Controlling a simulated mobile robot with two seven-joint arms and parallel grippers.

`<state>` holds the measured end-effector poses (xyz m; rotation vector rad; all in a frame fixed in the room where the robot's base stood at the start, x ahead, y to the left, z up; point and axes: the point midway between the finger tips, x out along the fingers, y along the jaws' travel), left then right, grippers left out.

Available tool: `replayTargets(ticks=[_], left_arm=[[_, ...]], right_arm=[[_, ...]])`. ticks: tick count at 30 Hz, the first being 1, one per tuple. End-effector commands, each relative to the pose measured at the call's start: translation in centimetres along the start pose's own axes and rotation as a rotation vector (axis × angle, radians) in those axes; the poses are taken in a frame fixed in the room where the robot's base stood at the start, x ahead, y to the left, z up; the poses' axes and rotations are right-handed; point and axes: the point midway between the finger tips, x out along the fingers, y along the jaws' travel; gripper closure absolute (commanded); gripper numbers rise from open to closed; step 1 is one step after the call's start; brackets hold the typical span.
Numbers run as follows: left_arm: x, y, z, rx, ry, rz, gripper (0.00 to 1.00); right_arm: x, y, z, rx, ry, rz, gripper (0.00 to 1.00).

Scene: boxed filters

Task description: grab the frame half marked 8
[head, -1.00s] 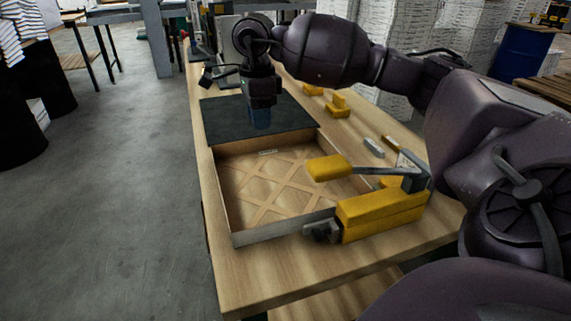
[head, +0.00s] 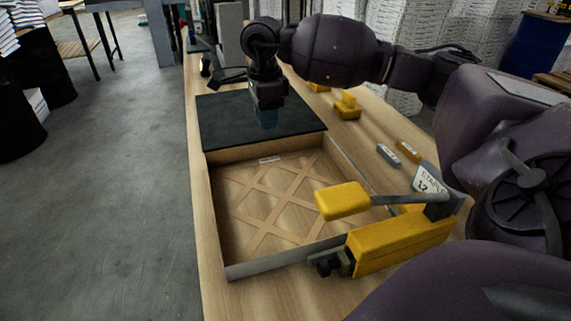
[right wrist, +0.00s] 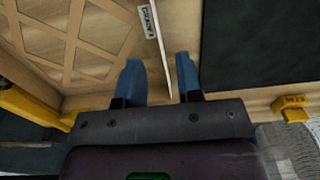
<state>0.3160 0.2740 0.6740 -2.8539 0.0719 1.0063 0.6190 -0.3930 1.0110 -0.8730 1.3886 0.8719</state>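A shallow wooden frame half (head: 243,270) with a lattice inside lies on the bench. Its small white label (head: 270,159) is on the far wall, too small to read; I see no clear 8. In the right wrist view the frame's thin wall (right wrist: 158,42) runs between the fingers, with the label (right wrist: 147,20) beside it. My right gripper (head: 267,120) points down near the frame's far edge. It also shows in the right wrist view (right wrist: 160,68), with blue fingers apart and nothing clamped. Contact with the wall cannot be told. My left gripper is not in view.
A black mat (head: 245,108) lies just beyond the frame. A yellow tool (head: 400,245) with a raised arm (head: 342,200) overhangs the frame's near right corner. Small yellow blocks (head: 347,107) and a grey piece (head: 388,155) lie along the right. Open floor (head: 110,200) is at left.

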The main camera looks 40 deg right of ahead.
Motion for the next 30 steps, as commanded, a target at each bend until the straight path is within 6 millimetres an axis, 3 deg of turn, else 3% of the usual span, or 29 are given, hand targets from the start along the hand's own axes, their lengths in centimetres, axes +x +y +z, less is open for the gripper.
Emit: replayTargets(ticks=[3, 10, 18, 27, 30], left_arm=[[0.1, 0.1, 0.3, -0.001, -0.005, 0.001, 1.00], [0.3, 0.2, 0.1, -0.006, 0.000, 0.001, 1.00], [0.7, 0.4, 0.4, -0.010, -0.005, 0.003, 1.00], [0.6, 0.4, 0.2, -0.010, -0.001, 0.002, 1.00], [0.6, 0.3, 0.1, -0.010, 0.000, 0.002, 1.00]], right_arm=[[1.7, 0.0, 0.0, 0.000, 0.001, 0.004, 0.67], [3.0, 0.2, 0.1, -0.001, 0.001, 0.003, 0.67], [6.7, 0.5, 0.2, -0.001, 0.002, 0.004, 0.67], [7.0, 0.4, 0.2, -0.001, -0.001, 0.000, 0.67], [7.0, 0.4, 0.2, 0.000, 0.000, 0.000, 0.82]])
